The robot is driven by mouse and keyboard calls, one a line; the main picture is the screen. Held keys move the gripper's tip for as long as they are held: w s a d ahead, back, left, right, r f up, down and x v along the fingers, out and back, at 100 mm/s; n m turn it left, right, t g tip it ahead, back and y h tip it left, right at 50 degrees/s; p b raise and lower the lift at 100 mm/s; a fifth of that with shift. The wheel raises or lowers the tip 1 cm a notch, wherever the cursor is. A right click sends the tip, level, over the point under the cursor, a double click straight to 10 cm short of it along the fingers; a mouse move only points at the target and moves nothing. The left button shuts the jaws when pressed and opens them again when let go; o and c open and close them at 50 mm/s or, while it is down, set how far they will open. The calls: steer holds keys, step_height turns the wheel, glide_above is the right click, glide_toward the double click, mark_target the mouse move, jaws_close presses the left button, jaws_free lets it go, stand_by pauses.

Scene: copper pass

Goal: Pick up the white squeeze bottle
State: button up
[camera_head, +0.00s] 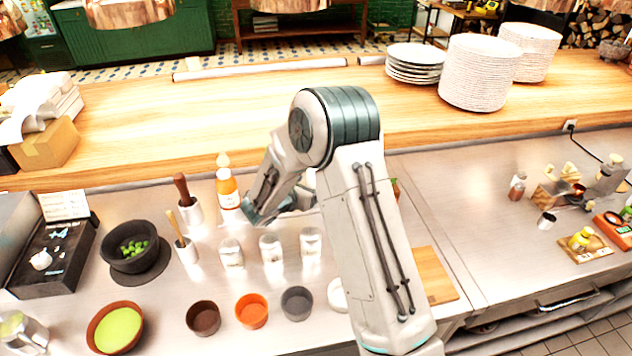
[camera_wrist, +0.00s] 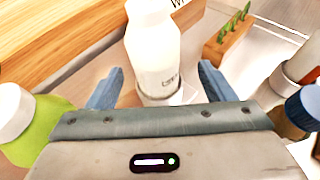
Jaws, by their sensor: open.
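The white squeeze bottle (camera_wrist: 155,50) stands in the wrist view, just ahead of my gripper (camera_wrist: 160,84). It has a rounded white body with small dark print low on its side. The two blue-grey fingers are apart, one on each side of the bottle's lower part as seen. I cannot tell how deep the bottle is between them. In the head view my gripper (camera_head: 255,211) hangs low over the steel counter, beside an orange bottle (camera_head: 228,190). The white bottle cannot be made out clearly there, with my arm in front.
A wooden block (camera_wrist: 228,42) with green bits lies beyond. In the head view, clear jars (camera_head: 271,251) and small bowls (camera_head: 251,311) stand nearer.

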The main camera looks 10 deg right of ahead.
steer(key=shift+a+p+x, duration=0.2)
steer(key=shift+p+x, duration=0.9)
steer(key=shift+x, duration=1.35)
steer(key=shift+w+f, duration=0.1)
steer(key=shift+w, duration=0.05)
steer(key=c, duration=0.8)
